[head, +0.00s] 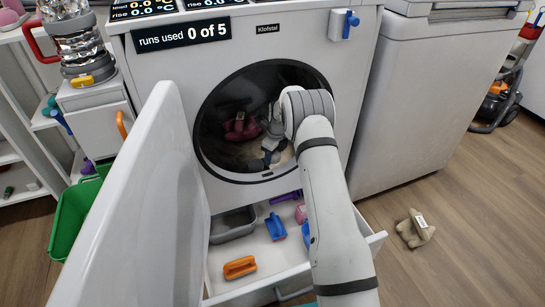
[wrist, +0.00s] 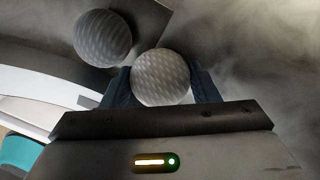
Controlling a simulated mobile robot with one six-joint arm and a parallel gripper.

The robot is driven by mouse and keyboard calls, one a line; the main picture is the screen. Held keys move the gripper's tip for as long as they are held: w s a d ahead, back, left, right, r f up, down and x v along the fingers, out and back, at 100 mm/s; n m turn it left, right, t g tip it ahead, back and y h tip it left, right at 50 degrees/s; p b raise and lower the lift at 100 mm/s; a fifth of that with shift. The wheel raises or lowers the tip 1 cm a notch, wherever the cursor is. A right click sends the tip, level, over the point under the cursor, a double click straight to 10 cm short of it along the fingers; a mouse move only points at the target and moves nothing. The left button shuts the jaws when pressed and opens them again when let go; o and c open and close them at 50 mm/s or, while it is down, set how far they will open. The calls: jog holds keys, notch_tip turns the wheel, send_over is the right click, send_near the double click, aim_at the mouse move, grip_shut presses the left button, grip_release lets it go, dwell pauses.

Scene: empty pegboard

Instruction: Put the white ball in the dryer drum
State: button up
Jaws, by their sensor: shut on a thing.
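My gripper (wrist: 160,84) is shut on a pale, finely patterned ball (wrist: 160,77), held between two dark blue fingers in the wrist view; it looks greyish white in the shade. A second similar ball (wrist: 102,38) is just left of it, outside the fingers. The dryer (head: 290,40) has its round opening facing me, and my arm reaches into the drum (head: 222,105). In the head view the gripper is inside the opening, low and right of centre, and the held ball cannot be made out there. A dark red item (head: 240,127) is also in the drum.
The white door (head: 150,200) stands open at left. Below, an open drawer (head: 215,285) holds a grey tray (head: 233,225), an orange item (head: 239,267) and a blue item (head: 275,226).

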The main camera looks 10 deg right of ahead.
jog(key=shift+f, duration=0.55)
jog(key=o, duration=0.7)
jog(key=r+p, duration=0.1)
jog(key=r, duration=0.2)
jog(key=r+p, duration=0.1)
jog(key=r, duration=0.1)
jog(key=r+p, duration=0.1)
jog(key=r, duration=0.2)
jog(key=shift+s+d+r, duration=0.3)
jog(key=shift+s, duration=0.05)
